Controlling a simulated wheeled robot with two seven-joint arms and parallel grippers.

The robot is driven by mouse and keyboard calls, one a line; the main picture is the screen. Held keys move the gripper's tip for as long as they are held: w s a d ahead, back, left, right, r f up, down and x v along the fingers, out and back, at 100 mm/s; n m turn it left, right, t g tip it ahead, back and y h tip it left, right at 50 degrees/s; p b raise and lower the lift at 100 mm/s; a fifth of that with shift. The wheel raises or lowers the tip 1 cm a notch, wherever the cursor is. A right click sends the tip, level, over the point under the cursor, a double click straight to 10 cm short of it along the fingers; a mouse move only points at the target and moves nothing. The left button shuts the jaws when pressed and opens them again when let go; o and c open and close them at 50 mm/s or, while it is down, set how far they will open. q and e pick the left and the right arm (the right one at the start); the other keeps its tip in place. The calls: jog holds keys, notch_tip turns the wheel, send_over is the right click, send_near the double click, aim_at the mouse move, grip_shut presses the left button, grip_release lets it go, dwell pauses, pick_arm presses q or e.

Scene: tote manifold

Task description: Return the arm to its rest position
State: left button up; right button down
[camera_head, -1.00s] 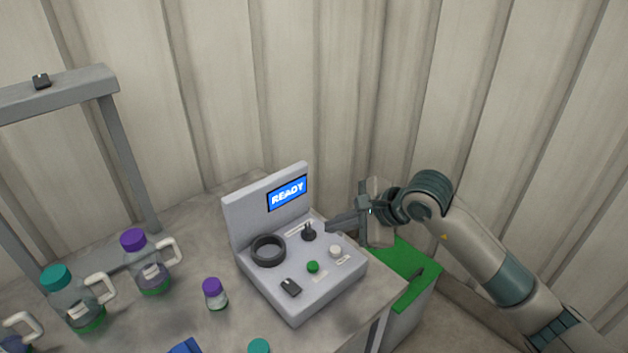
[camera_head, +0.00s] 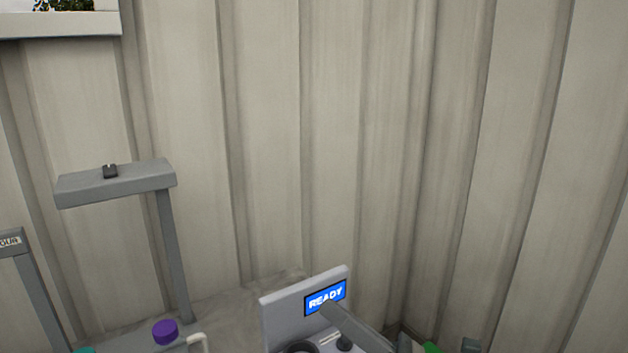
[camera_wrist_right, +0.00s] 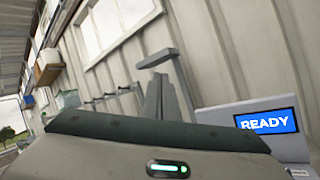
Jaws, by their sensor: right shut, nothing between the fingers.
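My left gripper is not in view.
A ribbed wall (camera_head: 350,130) is behind the table, and the space above the control box is clear.

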jog(key=w+d+f+m+t+h, duration=0.1)
jog(key=d+f+m+t+h, duration=0.1)
jog(key=d+m+t+h, duration=0.75)
jog(key=w+d+f+m+t+h, duration=0.2)
jog(key=d+m+h, duration=0.35)
jog(key=m, duration=0.85)
jog(key=s+d+f+m+g+h, duration=0.25)
jog(key=d+f+m+h, duration=0.2)
jog(key=f, duration=0.35)
jog(key=s+d+f+m+g+h, duration=0.1)
jog(key=d+f+m+g+h, duration=0.25)
jog(key=f+m, duration=0.35)
jog(key=s+f+m+g+y, duration=0.1)
jog(key=s+f+m+g, duration=0.2)
jog(key=s+f+g, duration=0.8)
jog(key=s+a+f+m+g+y, duration=0.1)
jog(key=s+a+f, duration=0.1)
jog(key=s+f, duration=0.45)
jog(key=s+a+f+m+g+y, duration=0.1)
jog(key=s+a+f+g, duration=0.15)
jog(key=s+f, duration=0.7)
jog(key=f, duration=2.4)
jog(key=s+d+f+g, duration=0.1)
jog(key=s+d+f, duration=0.2)
jog(key=s+f, duration=1.4)
jog(key=shift+s+g, duration=0.3)
jog(key=shift+s, duration=0.1)
jog(key=shift+r, duration=0.1)
